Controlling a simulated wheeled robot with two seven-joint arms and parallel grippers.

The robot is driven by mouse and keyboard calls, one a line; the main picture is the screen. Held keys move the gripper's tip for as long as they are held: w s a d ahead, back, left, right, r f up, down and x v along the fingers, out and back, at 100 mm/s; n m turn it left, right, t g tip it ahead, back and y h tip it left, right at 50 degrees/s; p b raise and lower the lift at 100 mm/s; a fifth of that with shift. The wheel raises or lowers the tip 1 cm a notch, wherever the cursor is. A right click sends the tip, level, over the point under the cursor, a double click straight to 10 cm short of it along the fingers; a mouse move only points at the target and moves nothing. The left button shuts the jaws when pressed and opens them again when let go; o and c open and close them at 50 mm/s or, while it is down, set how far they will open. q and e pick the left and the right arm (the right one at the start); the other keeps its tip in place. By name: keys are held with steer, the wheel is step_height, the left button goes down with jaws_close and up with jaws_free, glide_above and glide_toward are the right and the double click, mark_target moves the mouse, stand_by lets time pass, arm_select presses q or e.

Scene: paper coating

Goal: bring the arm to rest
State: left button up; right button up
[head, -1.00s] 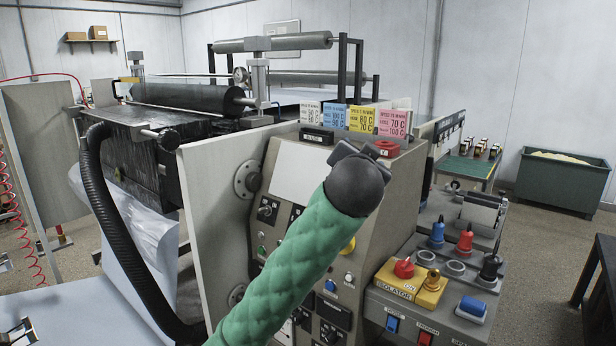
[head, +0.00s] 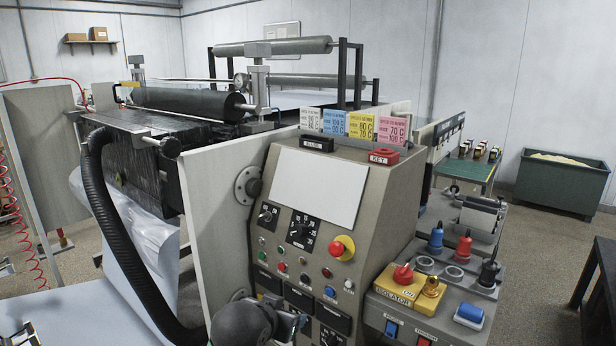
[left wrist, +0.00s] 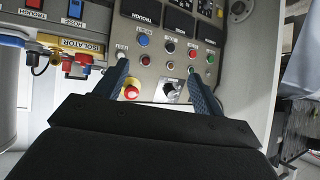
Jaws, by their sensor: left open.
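My left gripper (head: 290,326) is low at the bottom edge of the head view, in front of the lower control panel (head: 318,192). Its dark round wrist shows beside it, and most of the arm is out of view. In the left wrist view the two dark fingers (left wrist: 158,72) stand apart and open, with nothing between them. Behind them are the panel's coloured buttons, a dial and the red and yellow emergency stop (left wrist: 132,91). I cannot tell the exact gap to the panel. My right gripper is not in view.
The machine's rollers (head: 190,102) and a black hose (head: 110,230) are at the left. The yellow isolator block (head: 412,290) and the coloured plugs stand at the right. Coloured cards (head: 360,125) stand on top of the panel. A green bin (head: 562,182) is far right.

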arm_select(q)
steer(key=s+a+f+n+g+y+p, duration=0.15)
steer(key=s+a+f, duration=0.25)
steer(key=s+f, duration=0.4)
steer(key=s+a+f+n+g, duration=0.1)
steer(key=s+a+f+g, duration=0.25)
steer(key=s+f, duration=0.55)
steer(key=s+f+g, duration=0.3)
steer(key=s+f, duration=0.9)
steer(key=s, duration=0.2)
steer(key=shift+s+a+p, duration=0.4)
steer(key=shift+p, duration=0.05)
